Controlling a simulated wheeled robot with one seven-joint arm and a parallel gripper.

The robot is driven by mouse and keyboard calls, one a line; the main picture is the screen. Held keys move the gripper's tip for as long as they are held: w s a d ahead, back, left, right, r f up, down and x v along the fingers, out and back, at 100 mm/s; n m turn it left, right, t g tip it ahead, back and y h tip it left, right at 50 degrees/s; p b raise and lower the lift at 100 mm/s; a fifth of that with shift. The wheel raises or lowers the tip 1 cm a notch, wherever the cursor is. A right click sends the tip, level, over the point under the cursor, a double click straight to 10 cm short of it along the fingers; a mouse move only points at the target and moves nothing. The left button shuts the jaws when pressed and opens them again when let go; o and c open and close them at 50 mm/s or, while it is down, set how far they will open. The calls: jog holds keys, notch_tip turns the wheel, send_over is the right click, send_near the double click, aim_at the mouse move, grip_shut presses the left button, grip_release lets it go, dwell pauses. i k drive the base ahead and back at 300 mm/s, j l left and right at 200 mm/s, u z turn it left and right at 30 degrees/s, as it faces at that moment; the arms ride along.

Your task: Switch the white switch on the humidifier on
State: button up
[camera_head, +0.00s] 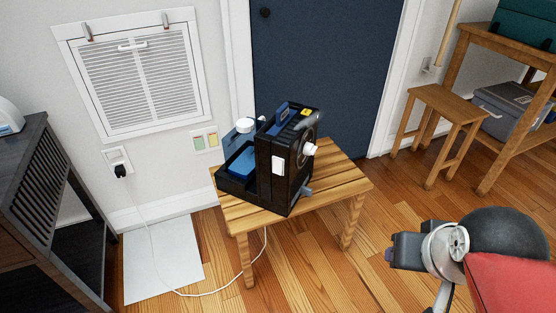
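The humidifier appears to be the black boxy device (287,170) standing upright on a small slatted wooden table. A white round knob (309,149) is on the front face. A blue piece (243,162) lies in the black tray part at the left. My gripper (391,254) is at the lower right, apart from the device and to its right. Its fingers are too small and dark to tell whether they are open or shut.
The wooden table (335,179) stands before a dark blue door (325,60). A white cord (200,294) runs across the floor from a wall outlet (117,159). A dark cabinet (40,190) is at left, a wooden stool (445,102) at right. Floor between table and stool is clear.

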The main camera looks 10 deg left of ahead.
aim_at(277, 169)
jog(key=i+l+u, duration=0.15)
jog(key=u, duration=1)
